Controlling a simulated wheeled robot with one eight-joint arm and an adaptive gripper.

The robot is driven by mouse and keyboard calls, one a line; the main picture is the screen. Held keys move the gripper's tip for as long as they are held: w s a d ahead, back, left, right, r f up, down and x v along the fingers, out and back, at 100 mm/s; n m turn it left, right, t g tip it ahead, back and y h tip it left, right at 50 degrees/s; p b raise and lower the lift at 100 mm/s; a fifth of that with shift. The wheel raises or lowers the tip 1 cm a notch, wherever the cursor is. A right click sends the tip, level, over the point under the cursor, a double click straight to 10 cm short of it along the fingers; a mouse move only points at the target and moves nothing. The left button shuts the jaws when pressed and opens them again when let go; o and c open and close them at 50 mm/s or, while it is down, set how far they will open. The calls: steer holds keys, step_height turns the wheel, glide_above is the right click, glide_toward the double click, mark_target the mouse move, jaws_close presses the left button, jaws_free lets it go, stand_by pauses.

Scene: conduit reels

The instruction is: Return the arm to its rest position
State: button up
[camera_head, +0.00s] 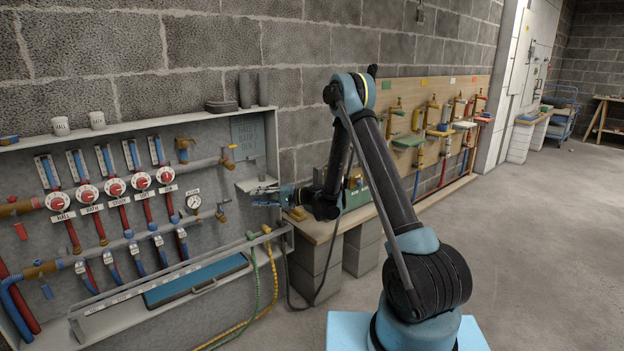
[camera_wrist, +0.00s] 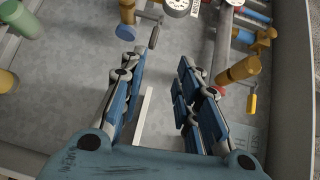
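My gripper (camera_wrist: 160,85) shows in the wrist view with its two blue-and-grey fingers apart and nothing between them. In the head view my gripper (camera_head: 262,195) is stretched out to the left, in front of the right end of the grey manifold cabinet. My arm rises from the blue base, bends at a high elbow and comes down to the wrist near the cabinet's edge. The fingertips are small in the head view, and I cannot tell there whether they touch anything.
The cabinet (camera_head: 262,112) holds several red dials, a pressure gauge (camera_head: 194,201) and pipes. A yellow-handled valve (camera_wrist: 252,102) is right of the fingers. Green and yellow hoses (camera_head: 272,285) hang below. A wooden bench (camera_head: 318,228) stands behind my arm. The floor (camera_head: 540,240) at right is clear.

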steer(key=s+d+r+t+h, duration=0.1)
steer(key=s+d+r+h, duration=0.45)
steer(key=d, duration=0.55)
steer(key=s+d+r+t+h, duration=0.1)
steer(key=s+d+r+h, duration=0.2)
steer(key=s+d+r, duration=0.7)
steer(key=s+d+f+h, duration=0.4)
steer(key=s+d, duration=0.8)
steer(key=d, duration=0.2)
steer(key=s+d+f+h, duration=0.4)
steer(key=s+d+f, duration=0.1)
steer(key=s+d, duration=0.7)
steer(key=shift+d+f+h, duration=0.2)
steer(key=shift+d+h, duration=0.15)
steer(key=shift+d, duration=0.8)
steer(key=shift+w+f, duration=0.2)
steer(key=shift+w, duration=0.2)
steer(key=shift+a, duration=0.1)
